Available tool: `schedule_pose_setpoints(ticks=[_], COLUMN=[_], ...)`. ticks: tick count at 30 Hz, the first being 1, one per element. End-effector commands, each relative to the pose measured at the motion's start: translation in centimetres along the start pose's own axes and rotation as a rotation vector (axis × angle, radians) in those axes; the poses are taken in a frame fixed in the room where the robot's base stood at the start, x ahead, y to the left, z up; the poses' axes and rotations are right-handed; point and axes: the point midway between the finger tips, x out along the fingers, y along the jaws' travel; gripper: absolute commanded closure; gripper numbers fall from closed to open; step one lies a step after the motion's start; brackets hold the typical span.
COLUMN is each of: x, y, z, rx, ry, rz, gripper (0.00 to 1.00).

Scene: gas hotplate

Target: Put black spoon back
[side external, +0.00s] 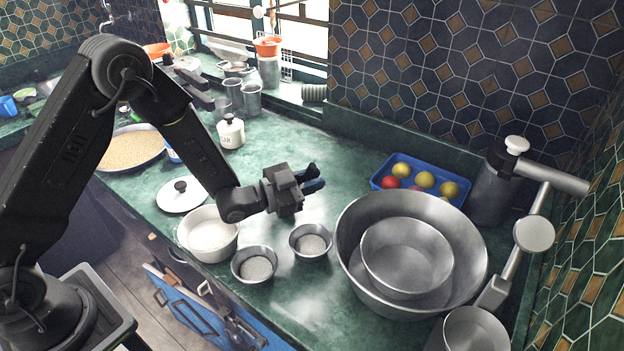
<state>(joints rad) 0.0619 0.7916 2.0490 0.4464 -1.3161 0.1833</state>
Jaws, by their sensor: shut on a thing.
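My gripper (314,179) is above the green counter (290,150), to the right of the white pot and behind the two small metal bowls. Its fingers point right and are shut on a small dark thing, mostly hidden by them. I cannot make out its shape or tell if it is the black spoon. No black spoon shows clearly elsewhere.
Below my gripper are a white pot (208,235) and two small metal bowls (255,264) (311,241). Large nested metal bowls (350,225) and a blue tray of fruit (376,182) stand to the right. A white lid (172,197) lies left. Counter behind my gripper is clear.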

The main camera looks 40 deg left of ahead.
Motion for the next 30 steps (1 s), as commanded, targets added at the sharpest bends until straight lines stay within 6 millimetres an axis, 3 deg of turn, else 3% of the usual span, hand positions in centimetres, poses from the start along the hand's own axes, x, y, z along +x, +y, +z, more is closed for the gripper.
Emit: schedule_pose_setpoints(ticks=[8, 9, 16, 26, 30], x=[0.0, 0.0, 0.0, -0.1, -2.1], y=[0.1, 0.1, 0.1, -0.1, -0.1], z=[0.3, 0.3, 0.2, -0.1, 0.0], rx=[0.0, 0.0, 0.0, 0.0, -0.001], ry=[0.001, 0.001, 0.0, -0.001, -0.003], rz=[0.0, 0.0, 0.0, 0.0, -0.001], gripper=[1.0, 0.8, 0.58, 0.58, 0.58])
